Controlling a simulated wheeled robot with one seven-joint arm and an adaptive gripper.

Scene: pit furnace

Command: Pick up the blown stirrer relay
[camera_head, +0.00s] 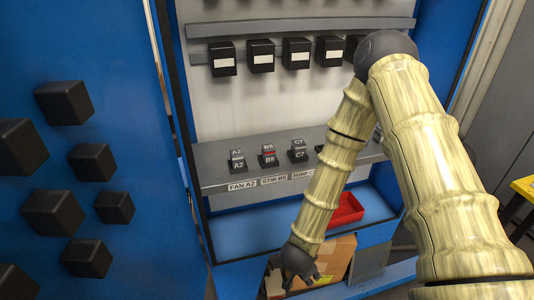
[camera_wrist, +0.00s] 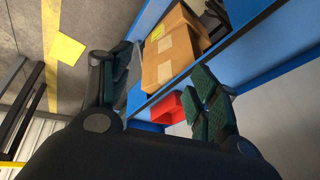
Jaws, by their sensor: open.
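The stirrer relay (camera_head: 268,155) is a small dark block marked B5 with a red band. It sits in the middle of the row on the grey shelf, above the label "STIR B5" (camera_head: 273,181). The A2 relay (camera_head: 237,160) is to its left and the C7 relay (camera_head: 298,150) to its right. My gripper (camera_head: 300,279) is low in the head view, well below the shelf and apart from the relays. In the wrist view my gripper (camera_wrist: 168,82) has its two dark green fingers wide apart and holds nothing. The stirrer relay is not visible in the wrist view.
A red tray (camera_head: 350,207) sits on the blue ledge below the shelf, partly behind my arm. A cardboard box (camera_head: 340,255) is beneath the ledge. Several black blocks with white labels (camera_head: 262,56) hang above. The blue door (camera_head: 120,150) at left carries black blocks.

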